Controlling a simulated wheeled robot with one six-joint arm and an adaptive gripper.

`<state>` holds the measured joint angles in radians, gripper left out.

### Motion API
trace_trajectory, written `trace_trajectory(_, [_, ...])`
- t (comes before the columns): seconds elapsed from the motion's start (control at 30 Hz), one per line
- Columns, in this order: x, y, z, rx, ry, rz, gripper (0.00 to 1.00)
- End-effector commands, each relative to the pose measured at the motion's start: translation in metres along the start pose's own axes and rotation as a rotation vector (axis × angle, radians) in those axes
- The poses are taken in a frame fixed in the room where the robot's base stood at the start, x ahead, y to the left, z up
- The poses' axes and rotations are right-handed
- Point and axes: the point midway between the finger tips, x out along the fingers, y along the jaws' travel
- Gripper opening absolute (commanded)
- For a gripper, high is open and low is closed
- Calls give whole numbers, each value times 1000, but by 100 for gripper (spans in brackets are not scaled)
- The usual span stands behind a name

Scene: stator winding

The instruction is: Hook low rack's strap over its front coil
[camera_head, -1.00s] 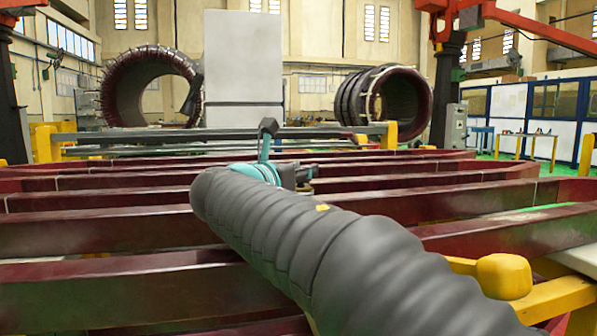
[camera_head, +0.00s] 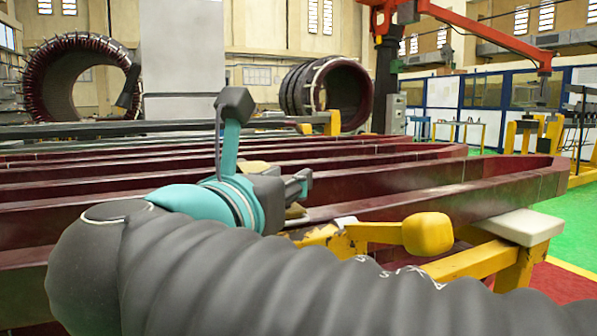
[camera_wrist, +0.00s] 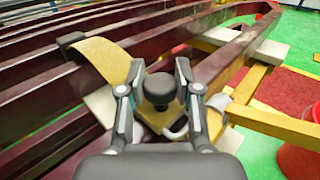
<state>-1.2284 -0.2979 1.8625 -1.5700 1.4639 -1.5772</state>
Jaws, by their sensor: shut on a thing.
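My gripper (camera_wrist: 160,95) is shut on a dark round knob (camera_wrist: 160,86), with one finger on each side. A tan strap (camera_wrist: 106,58) runs from beneath the knob up and left, arching over a dark red coil bar, and ends in a dark block (camera_wrist: 71,39). A metal loop (camera_wrist: 177,130) shows just below the knob. The long front coil (camera_wrist: 215,68) passes behind and right of the fingers. In the head view my gripper (camera_head: 297,188) is at the front coil (camera_head: 420,208), with bits of tan strap (camera_head: 294,212) beside it. The knob is hidden there.
The low rack (camera_head: 475,265) is yellow, with a white pad (camera_head: 520,227) under the coil and a rounded yellow end (camera_head: 427,234). Several parallel coils lie behind. Green floor (camera_head: 575,220) is open at far right.

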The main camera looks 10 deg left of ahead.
Motion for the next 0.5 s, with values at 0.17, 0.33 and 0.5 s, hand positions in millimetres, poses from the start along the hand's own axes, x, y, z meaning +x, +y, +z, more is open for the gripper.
trace_trajectory(0.17, [-8, -8, 0, -1, 0, 0, 0])
trace_trajectory(0.33, [-9, -9, 0, -1, 0, -1, 0])
trace_trajectory(0.5, [-9, -10, 0, 0, 1, -2, 0])
